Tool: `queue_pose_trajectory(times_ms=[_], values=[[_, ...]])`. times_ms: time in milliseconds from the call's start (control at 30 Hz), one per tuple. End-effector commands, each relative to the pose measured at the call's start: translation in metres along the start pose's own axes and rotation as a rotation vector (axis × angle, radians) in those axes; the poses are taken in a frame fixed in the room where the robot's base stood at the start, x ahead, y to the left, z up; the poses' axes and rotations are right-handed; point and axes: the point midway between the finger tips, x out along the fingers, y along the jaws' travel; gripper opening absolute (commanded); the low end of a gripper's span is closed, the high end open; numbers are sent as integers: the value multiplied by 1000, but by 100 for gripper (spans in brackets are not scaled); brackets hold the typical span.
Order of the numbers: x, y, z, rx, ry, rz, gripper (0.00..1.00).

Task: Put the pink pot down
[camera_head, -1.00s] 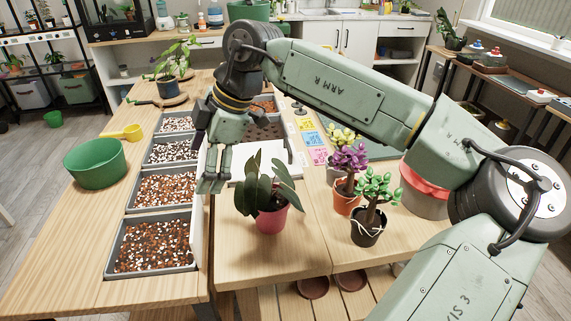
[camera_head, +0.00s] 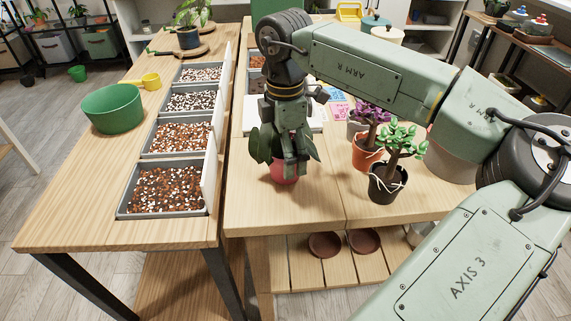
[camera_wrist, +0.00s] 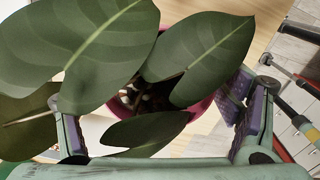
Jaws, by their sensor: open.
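The pink pot (camera_head: 278,170) holds a plant with broad dark green leaves (camera_head: 262,146) and stands upright on the wooden table. My gripper (camera_head: 295,168) hangs pointing down at the pot, in front of part of it and its leaves in the head view. In the wrist view, the open fingers stand apart at left and right, with the pot's pink rim (camera_wrist: 203,108) and large leaves (camera_wrist: 90,45) between them. The leaves hide much of the pot and part of the left finger. I cannot tell whether a finger touches the pot.
An orange pot (camera_head: 365,157) and a black pot (camera_head: 386,188) with small plants stand close to the right. Trays of bark and pebbles (camera_head: 168,190) line the left, behind a white board (camera_head: 209,165). The table's front is bare.

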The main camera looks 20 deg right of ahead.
Motion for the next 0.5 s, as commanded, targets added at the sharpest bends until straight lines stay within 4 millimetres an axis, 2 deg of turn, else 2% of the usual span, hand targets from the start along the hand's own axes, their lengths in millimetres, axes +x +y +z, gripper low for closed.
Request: queue_pose_trajectory(times_ms=[33, 133, 367, 500], values=[[13, 0, 0, -1, 3, -1, 84], [24, 0, -1, -1, 2, 1, 84], [24, 0, 0, 0, 1, 1, 84], [24, 0, 0, 0, 1, 1, 76]])
